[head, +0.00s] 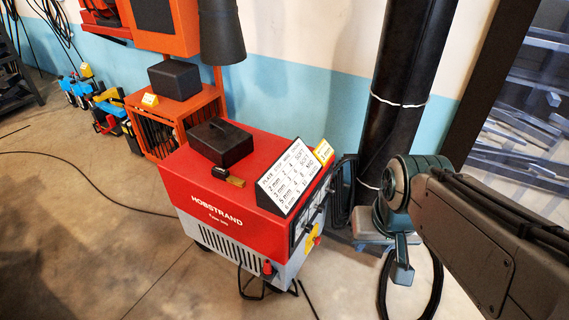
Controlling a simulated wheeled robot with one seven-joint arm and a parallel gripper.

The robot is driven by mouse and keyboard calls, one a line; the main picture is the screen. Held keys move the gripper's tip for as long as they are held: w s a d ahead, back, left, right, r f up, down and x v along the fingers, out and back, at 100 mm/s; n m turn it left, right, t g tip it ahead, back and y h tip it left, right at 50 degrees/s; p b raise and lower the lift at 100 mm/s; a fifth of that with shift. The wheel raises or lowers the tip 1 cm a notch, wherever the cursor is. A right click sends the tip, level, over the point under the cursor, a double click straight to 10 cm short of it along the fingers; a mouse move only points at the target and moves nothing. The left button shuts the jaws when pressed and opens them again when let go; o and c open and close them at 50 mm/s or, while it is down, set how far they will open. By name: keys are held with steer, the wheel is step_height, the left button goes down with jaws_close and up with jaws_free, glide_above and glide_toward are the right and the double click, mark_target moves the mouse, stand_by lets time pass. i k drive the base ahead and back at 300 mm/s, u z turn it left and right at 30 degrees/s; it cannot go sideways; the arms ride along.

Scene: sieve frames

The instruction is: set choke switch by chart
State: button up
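A red and grey welding machine (215,212), lettered HOBSTRAND, stands on the floor in the middle of the head view. A white chart (291,178) leans on its top right edge, with rows of plate thickness in mm and settings such as SOFT and MID; the small print is hard to read. A yellow card (323,152) stands beside the chart, its text too small to read. The control panel (311,214) faces right and shows almost edge-on, so I cannot make out the choke switch or its position. My arm enters from the right; no gripper fingertips can be made out.
A black column (401,85) rises at the right. Cables cross the floor; the front left floor (85,245) is mostly clear.

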mark_target(331, 191)
steer(key=u, duration=0.4)
steer(key=i, duration=1.05)
steer(key=z, duration=0.2)
